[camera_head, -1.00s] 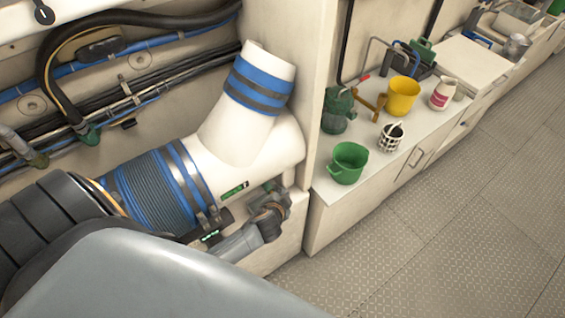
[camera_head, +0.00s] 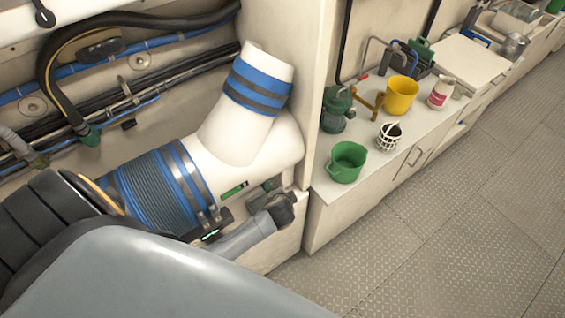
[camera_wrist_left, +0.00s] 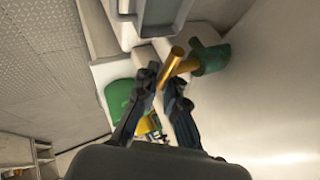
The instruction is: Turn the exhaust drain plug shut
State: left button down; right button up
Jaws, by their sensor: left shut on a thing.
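My left gripper (camera_wrist_left: 162,80) is shut on the brass crossbar (camera_wrist_left: 176,66) of the drain plug in the left wrist view. The crossbar lies between its two dark fingertips, tilted in the picture. A green fitting (camera_wrist_left: 212,60) sits beside the crossbar, against the pale surface. In the head view my left arm reaches in low across the picture, and its dark wrist end is beside the white exhaust pipe (camera_head: 246,142) with blue bands. There the arm hides the fingertips and the crossbar. My right gripper is not in view.
A counter to the right holds a green pot (camera_head: 346,163), a white basket-like cup (camera_head: 389,136), a yellow bucket (camera_head: 401,95) and a red-and-white bottle (camera_head: 440,93). Hoses and cables (camera_head: 110,105) run along the wall at left. The patterned floor (camera_head: 450,210) is clear.

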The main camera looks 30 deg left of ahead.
pick_arm(q)
jog(key=c, duration=1.4)
grip_release()
jog(key=v, duration=1.2)
